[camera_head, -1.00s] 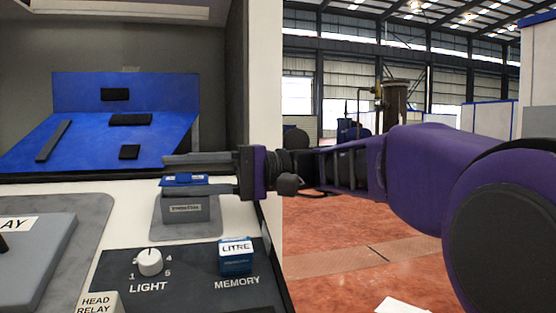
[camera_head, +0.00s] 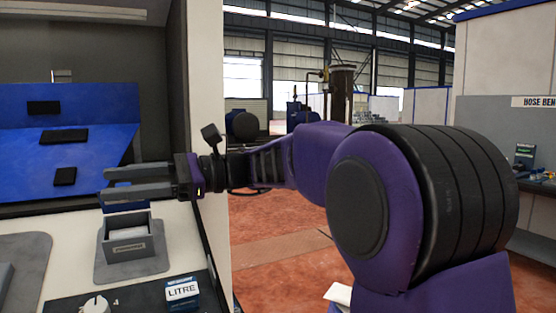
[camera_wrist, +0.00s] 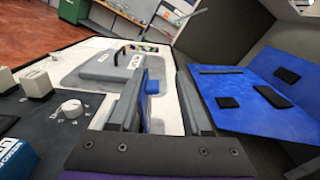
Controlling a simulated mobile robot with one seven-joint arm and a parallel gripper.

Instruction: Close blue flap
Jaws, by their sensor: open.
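A small grey box (camera_head: 127,244) with a label on its front sits on a grey plate in the head view. Its top looks open, and a blue flap (camera_head: 124,207) stands up at its back edge. My gripper (camera_head: 106,184) is open and level just above and behind the box, pointing left. Its lower finger is close to the flap's top; I cannot tell whether they touch. In the wrist view the blue flap (camera_wrist: 153,86) shows between the two open fingers (camera_wrist: 157,75), partly hidden by the left finger.
A large blue board (camera_head: 90,150) with dark blocks stands in the recess behind the gripper. A grey raised lid (camera_wrist: 112,65) lies beyond the fingers. A pale post (camera_head: 207,130) stands behind my wrist.

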